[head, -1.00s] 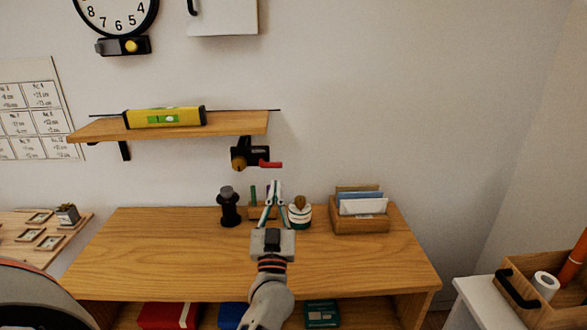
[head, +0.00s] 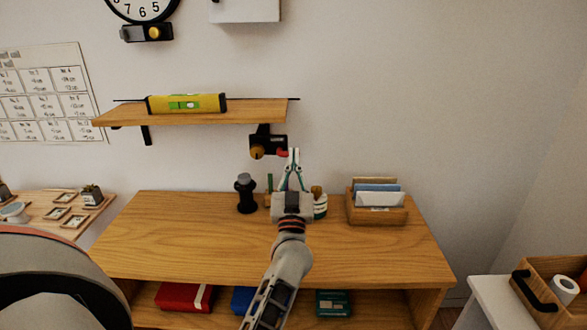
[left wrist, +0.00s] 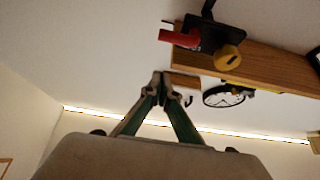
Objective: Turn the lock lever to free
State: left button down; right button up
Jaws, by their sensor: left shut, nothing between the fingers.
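The red lock lever (head: 283,153) sticks out to the right from a black mount (head: 264,138) under the wall shelf. A yellow knob (head: 257,152) is on the mount's front. My left gripper (head: 293,155) is shut and empty, its fingertips at the lever's free end and partly covering it in the head view. In the left wrist view the red lever (left wrist: 180,39) lies roughly level above the shut fingertips (left wrist: 163,78), with a visible gap in the picture. Whether they touch is not clear. My right gripper is out of view.
The wooden shelf (head: 190,119) bears a yellow spirit level (head: 186,103). On the cabinet top (head: 200,240) stand a dark grinder (head: 245,193), a white-and-green jar (head: 320,205) and a letter box (head: 376,212). The wall right of the lever is bare.

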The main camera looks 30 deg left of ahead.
pick_arm(q)
jog(key=x, duration=0.5)
jog(key=f, duration=0.4)
jog(key=shift+w+a+f+b, duration=0.1)
jog(key=shift+w+a+b, duration=0.05)
jog(key=shift+w+b, duration=0.2)
jog(key=shift+w, duration=0.1)
